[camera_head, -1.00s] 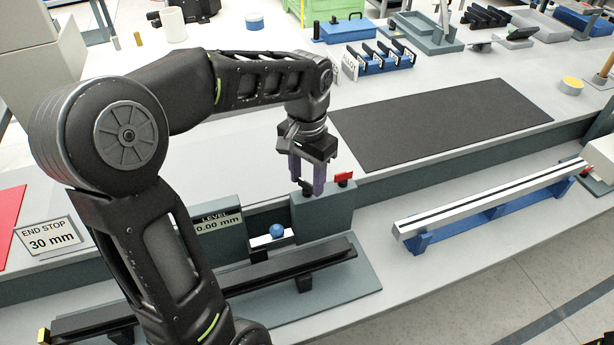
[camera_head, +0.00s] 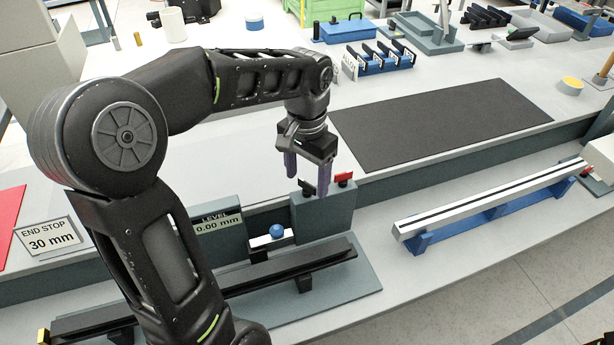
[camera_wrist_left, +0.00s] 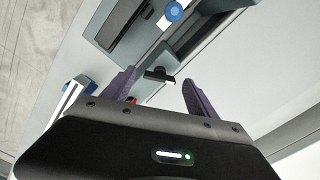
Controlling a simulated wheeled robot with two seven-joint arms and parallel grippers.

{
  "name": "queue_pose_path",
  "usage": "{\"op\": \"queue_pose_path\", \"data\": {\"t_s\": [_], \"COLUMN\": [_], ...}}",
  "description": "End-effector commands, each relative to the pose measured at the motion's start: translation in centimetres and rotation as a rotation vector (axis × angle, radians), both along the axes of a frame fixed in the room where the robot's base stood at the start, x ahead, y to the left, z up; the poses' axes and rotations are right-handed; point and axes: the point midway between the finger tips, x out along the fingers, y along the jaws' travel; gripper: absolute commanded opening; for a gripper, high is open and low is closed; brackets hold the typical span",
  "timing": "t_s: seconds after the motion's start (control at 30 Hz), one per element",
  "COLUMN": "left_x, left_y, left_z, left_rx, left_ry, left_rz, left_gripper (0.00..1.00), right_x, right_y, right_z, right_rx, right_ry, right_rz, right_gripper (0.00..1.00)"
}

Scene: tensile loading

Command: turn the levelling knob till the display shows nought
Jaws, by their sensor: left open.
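The LEVEL display (camera_head: 217,223) on the grey rig reads 0.00 mm and is partly covered by my arm. A black knob (camera_head: 308,187) stands on top of a grey block (camera_head: 322,212), with a red knob (camera_head: 344,178) to its right. My left gripper (camera_head: 307,180) is open, its purple fingers apart on either side of the black knob. In the left wrist view the black knob (camera_wrist_left: 158,75) shows between the spread fingertips (camera_wrist_left: 158,79); whether either finger touches it I cannot tell.
A black bar (camera_head: 290,266) lies in front. An END STOP 30 mm sign (camera_head: 48,238) stands at left. A pale rail on blue supports (camera_head: 490,214) lies right. The dark mat (camera_head: 440,124) is bare.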

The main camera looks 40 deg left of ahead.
Motion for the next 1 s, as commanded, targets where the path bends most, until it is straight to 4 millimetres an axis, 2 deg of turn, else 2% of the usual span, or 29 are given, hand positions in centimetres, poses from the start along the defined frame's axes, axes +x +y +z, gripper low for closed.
{"op": "queue_pose_path", "data": {"t_s": [0.4, 0.5, 1.0], "left_x": [0.1, 0.1, 0.0], "left_y": [-0.1, 0.0, 0.0], "left_z": [6.0, 7.0, 7.4], "left_rx": [0.0, 0.0, 0.0], "left_ry": [-0.005, -0.003, -0.001], "left_rz": [-0.002, -0.001, -0.001], "left_gripper": [0.67, 0.67, 0.67], "right_x": [0.1, 0.1, 0.1], "right_y": [0.0, 0.0, 0.0], "right_z": [-0.6, -0.6, -0.6], "right_rx": [0.002, 0.002, 0.002], "right_ry": [-0.003, -0.003, -0.003], "right_rz": [0.001, 0.001, 0.001], "right_gripper": [0.53, 0.53, 0.53]}}
